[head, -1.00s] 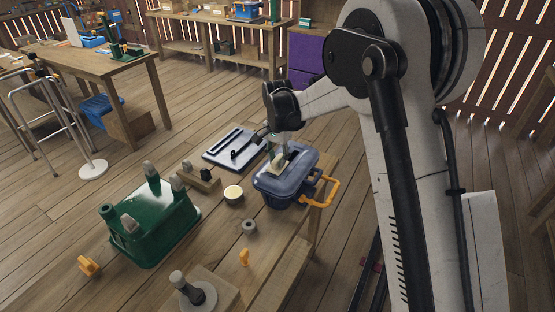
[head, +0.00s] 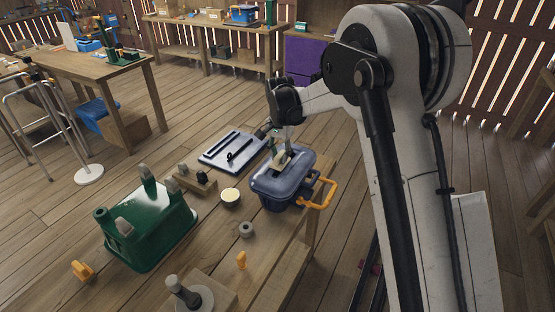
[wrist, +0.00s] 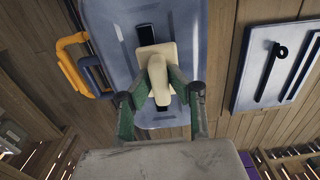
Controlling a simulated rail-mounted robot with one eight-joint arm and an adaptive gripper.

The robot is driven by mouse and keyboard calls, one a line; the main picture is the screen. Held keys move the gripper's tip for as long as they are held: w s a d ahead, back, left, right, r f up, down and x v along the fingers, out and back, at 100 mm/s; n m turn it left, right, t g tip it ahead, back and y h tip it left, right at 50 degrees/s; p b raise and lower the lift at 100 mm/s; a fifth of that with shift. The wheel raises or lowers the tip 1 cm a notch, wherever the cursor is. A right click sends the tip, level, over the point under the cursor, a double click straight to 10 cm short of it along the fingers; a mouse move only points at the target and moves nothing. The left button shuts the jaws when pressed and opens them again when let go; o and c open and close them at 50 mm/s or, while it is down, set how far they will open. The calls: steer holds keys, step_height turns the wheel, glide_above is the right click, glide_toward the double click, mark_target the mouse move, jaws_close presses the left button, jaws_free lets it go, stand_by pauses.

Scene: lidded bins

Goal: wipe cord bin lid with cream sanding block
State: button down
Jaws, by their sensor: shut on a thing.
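My gripper (wrist: 160,82) is shut on the grip of the cream sanding block (wrist: 146,54). In the head view my gripper (head: 284,146) reaches down over a blue lidded bin (head: 270,200) with an orange handle. The block (head: 281,158) is at the top of its lid (head: 262,180) and seems to rest on it; exact contact cannot be told. In the wrist view the block covers the middle of a dark strip on the blue lid (wrist: 105,25). No label naming the bin is readable.
A flat blue panel (head: 213,155) with dark marks lies behind the bin. A cream-topped round tin (head: 230,198), a grey ring (head: 246,230) and a green upturned bin (head: 150,235) are to the left. The orange handle (head: 322,195) sticks out right.

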mark_target(274, 172)
steer(key=shift+w+d+f+b, duration=0.1)
steer(key=shift+w+d+b, duration=0.35)
steer(key=shift+w, duration=0.6)
steer(key=shift+w+d+r+b, duration=0.1)
steer(key=shift+w+d+b, duration=0.05)
steer(key=shift+w+d, duration=0.7)
steer(key=shift+w+d+f+b, duration=0.1)
steer(key=shift+w+d+b, duration=0.25)
steer(key=shift+w, duration=0.85)
steer(key=shift+f, duration=0.1)
steer(key=shift+s, duration=0.1)
steer(key=shift+s+a+r+b, duration=0.1)
steer(key=shift+s+a+b, duration=0.35)
steer(key=shift+s, duration=0.6)
steer(key=shift+s+a+r+b, duration=0.1)
steer(key=shift+s+a+b, duration=0.2)
steer(key=shift+s+a, duration=0.55)
steer(key=shift+s+a+b, duration=0.35)
steer(key=shift+s+a, duration=0.05)
steer(key=shift+s, duration=0.8)
steer(key=shift+s+a+f+b, duration=0.1)
steer(key=shift+s+a+b, duration=0.3)
steer(key=shift+s, duration=0.4)
steer(key=shift+s+a+f+b, duration=0.15)
steer(key=shift+s+a, duration=0.3)
steer(key=shift+s, duration=0.3)
steer(key=shift+r, duration=0.1)
step_height(274, 172, up, 6)
steer(key=p, duration=0.2)
